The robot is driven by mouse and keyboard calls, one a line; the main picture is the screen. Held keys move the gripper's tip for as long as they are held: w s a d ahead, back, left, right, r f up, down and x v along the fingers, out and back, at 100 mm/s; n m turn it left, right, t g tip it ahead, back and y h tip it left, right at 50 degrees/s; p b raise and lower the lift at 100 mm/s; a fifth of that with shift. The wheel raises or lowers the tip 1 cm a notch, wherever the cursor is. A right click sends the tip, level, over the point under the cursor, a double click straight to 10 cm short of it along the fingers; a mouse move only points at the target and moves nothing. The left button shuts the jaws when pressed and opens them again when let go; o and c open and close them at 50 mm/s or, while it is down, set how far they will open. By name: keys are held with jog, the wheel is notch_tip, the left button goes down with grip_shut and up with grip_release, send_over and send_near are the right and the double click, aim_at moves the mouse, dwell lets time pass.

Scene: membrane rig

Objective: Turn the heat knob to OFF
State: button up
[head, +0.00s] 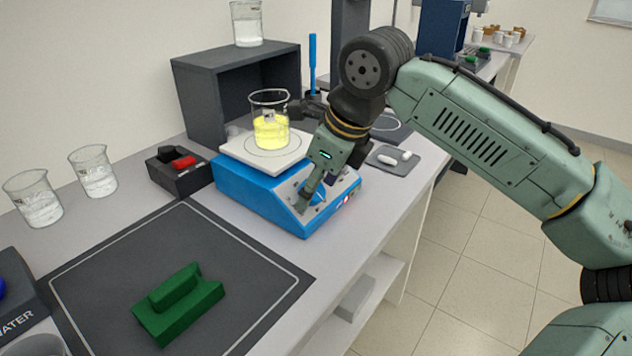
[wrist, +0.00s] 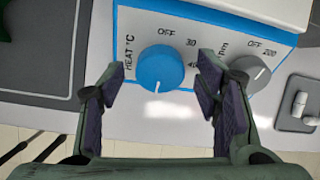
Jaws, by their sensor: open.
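The blue heat knob (wrist: 163,68) is on the sloped front panel of the blue hotplate (head: 255,200). In the wrist view its white pointer mark is at the lower edge, away from the OFF label above it; 30 and 40 are printed to its right. My gripper (head: 308,200) is at the front panel. In the wrist view my gripper (wrist: 157,72) is open, one finger left of the knob and one right, with gaps on both sides. In the head view my gripper mostly hides the knob.
A beaker of yellow liquid (head: 270,130) stands on the hotplate's white top. A grey rpm knob (wrist: 250,73) is right of my right finger. A grey tray with white pieces (head: 393,158) lies to the right. A green block (head: 178,305) lies on the dark mat (head: 110,262).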

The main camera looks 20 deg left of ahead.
jog(key=shift+c, duration=0.2)
jog(key=c, duration=1.1)
jog(key=shift+c, duration=0.2)
